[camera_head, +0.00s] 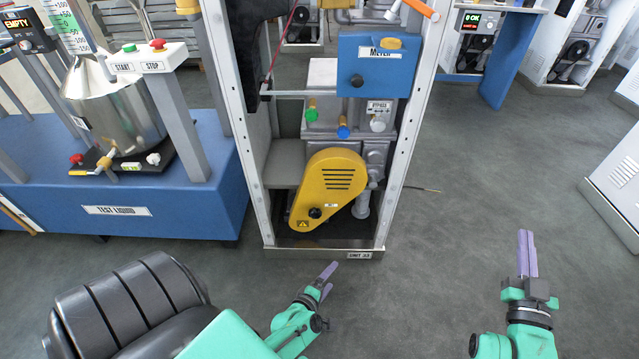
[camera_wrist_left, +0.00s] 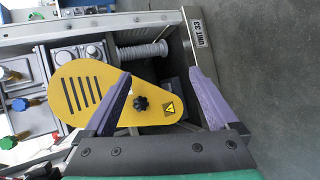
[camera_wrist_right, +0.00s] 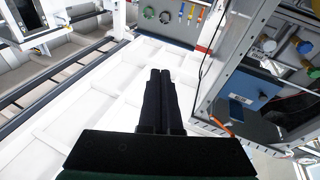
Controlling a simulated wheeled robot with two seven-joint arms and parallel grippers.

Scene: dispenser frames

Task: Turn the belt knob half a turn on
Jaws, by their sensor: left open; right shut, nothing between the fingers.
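The belt knob is a small black lobed knob (camera_head: 315,213) on the lower part of the yellow belt cover (camera_head: 335,174), inside the unit frame. In the left wrist view the knob (camera_wrist_left: 140,103) appears between the open fingers, some distance beyond them, beside a warning triangle on the yellow cover (camera_wrist_left: 85,92). My left gripper (camera_head: 328,277) is open and empty, in front of the frame's base. It also shows in the left wrist view (camera_wrist_left: 165,100). My right gripper (camera_head: 526,246) is shut and empty, well to the right over bare floor; its closed fingers show in the right wrist view (camera_wrist_right: 161,80).
The frame's white posts (camera_head: 408,130) and bottom sill (camera_head: 322,254) border the cover. A blue meter box (camera_head: 375,75) and green, blue and white valve knobs sit above it. A blue test liquid cart (camera_head: 190,215) stands left.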

